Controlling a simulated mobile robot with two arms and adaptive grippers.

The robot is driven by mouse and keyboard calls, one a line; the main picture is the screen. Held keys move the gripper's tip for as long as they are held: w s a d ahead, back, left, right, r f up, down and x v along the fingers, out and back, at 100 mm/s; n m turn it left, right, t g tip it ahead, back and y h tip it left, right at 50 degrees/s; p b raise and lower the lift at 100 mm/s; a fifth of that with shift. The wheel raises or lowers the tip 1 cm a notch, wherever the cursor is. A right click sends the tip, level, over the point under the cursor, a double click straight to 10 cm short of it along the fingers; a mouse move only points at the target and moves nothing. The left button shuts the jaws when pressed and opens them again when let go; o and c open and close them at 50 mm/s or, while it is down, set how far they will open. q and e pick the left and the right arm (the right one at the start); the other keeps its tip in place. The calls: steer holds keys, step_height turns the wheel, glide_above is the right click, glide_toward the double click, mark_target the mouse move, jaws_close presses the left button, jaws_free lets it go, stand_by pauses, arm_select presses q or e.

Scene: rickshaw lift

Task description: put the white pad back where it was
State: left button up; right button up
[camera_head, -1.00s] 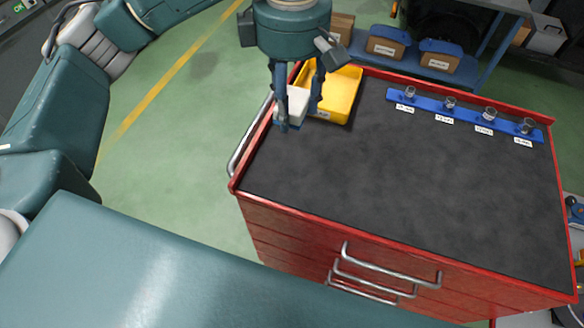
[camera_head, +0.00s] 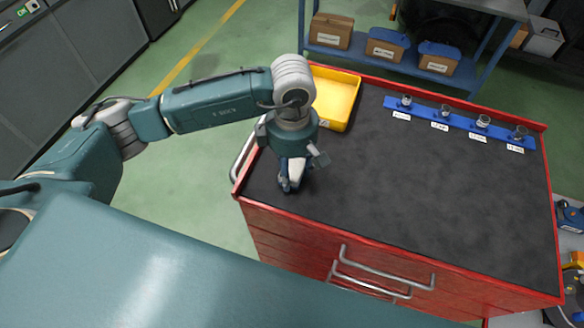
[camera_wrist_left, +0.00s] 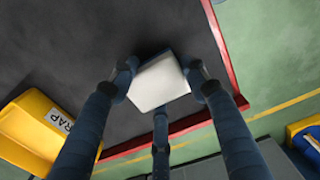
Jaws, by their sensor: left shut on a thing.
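My left gripper (camera_head: 292,178) reaches down over the near left part of the dark cart top (camera_head: 400,190). It is shut on the white pad (camera_wrist_left: 159,81), which shows between its fingers in the left wrist view. In the head view the pad (camera_head: 297,171) is mostly hidden by the gripper. I cannot tell whether the pad touches the cart top. The yellow bin (camera_head: 335,95) stands at the cart's far left corner, behind the gripper, and looks empty. My right gripper is not in view.
A blue rack (camera_head: 462,123) with several small glass items and labels runs along the cart's far right side. The cart has a raised red rim (camera_head: 236,189). The middle and near right of its top are clear. Boxes sit on a shelf (camera_head: 380,60) behind.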

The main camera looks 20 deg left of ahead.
arm_select(q)
steer(key=shift+f, duration=0.45)
steer(key=shift+f, duration=0.1)
steer(key=o, duration=1.1)
